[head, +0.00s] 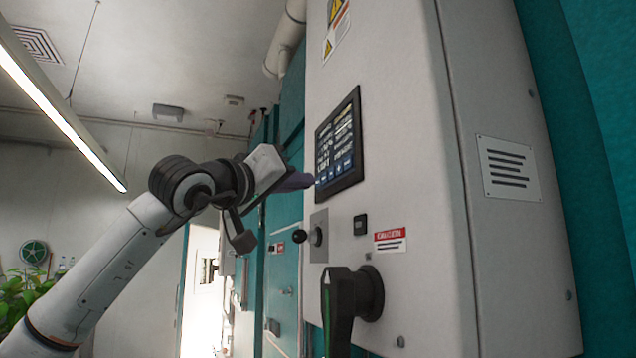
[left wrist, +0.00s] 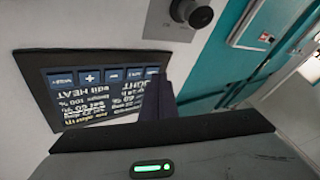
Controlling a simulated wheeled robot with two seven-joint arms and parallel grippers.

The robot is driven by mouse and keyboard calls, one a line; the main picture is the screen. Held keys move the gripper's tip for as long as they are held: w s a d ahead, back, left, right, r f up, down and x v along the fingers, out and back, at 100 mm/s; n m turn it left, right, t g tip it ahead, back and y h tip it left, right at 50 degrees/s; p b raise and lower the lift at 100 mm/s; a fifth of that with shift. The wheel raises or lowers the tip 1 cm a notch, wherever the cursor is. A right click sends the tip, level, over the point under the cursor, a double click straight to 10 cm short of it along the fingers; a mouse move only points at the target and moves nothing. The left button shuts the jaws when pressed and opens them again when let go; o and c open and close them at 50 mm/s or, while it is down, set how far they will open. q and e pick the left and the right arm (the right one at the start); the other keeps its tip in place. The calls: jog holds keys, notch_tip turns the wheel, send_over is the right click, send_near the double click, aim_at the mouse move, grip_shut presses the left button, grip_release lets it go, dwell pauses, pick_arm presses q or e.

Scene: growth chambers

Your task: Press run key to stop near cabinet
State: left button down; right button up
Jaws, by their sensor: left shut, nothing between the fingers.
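The near cabinet (head: 405,120) is a tall pale grey box with a dark-framed touch panel (head: 338,147) on its front. A row of blue keys (head: 335,170) runs along the bottom of the screen. My left gripper (head: 308,181) is shut and empty, its dark fingers at the panel's lower left edge. In the left wrist view the panel (left wrist: 90,95) appears upside down, with the keys (left wrist: 112,76) along its top. The shut fingers (left wrist: 170,85) overlap the right end of that row and hide part of it. Contact cannot be told. My right gripper is not in view.
Below the panel are a black knob (head: 316,236) on a grey plate, a small black square fitting (head: 360,225), a red-headed label (head: 390,239) and a large black handle (head: 350,300) jutting out. Teal cabinets (head: 283,280) stand behind. Open room lies left.

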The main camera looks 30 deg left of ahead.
pick_arm(q)
jog(key=shift+s+a, duration=0.35)
jog(key=shift+s, duration=0.05)
jog(key=s+a, duration=0.3)
jog(key=s, duration=0.1)
jog(key=shift+a, duration=0.15)
dwell(0.3)
jog(key=shift+w, duration=0.1)
dwell(0.5)
